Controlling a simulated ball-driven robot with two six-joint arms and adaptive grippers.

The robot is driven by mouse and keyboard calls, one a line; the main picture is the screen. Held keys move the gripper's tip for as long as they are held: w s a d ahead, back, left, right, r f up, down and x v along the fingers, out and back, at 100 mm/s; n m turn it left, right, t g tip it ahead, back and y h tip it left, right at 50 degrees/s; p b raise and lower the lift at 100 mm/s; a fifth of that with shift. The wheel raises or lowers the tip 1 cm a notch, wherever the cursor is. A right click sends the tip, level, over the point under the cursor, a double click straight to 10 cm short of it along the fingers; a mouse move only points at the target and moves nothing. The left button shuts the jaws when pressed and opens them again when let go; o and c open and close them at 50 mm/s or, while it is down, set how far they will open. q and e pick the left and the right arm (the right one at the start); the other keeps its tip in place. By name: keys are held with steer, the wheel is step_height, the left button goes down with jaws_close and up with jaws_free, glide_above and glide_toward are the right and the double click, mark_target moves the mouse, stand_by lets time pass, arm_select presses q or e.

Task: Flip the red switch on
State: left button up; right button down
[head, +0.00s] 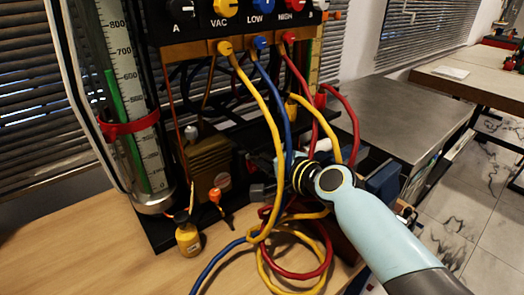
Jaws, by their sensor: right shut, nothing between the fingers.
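I cannot surely pick out the red switch. A small orange-red tip (215,195) shows at the base of the gauge rig (165,232), beside a pale reddish round piece (222,181); I cannot tell whether either is the switch. My right arm comes in from the lower right. My right gripper (262,178) points left, low in front of the rig, shut and empty. The hoses and the wrist partly hide its fingers, and I cannot tell whether it touches anything. My left gripper is out of view.
Yellow (262,95), blue (270,80) and red (300,75) hoses hang across the space around my right wrist and coil on the wooden table (90,250). A clear graduated cylinder (120,60) stands left. The table's left front is clear.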

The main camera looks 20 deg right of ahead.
steer(key=v, duration=1.2)
steer(key=shift+b, duration=0.35)
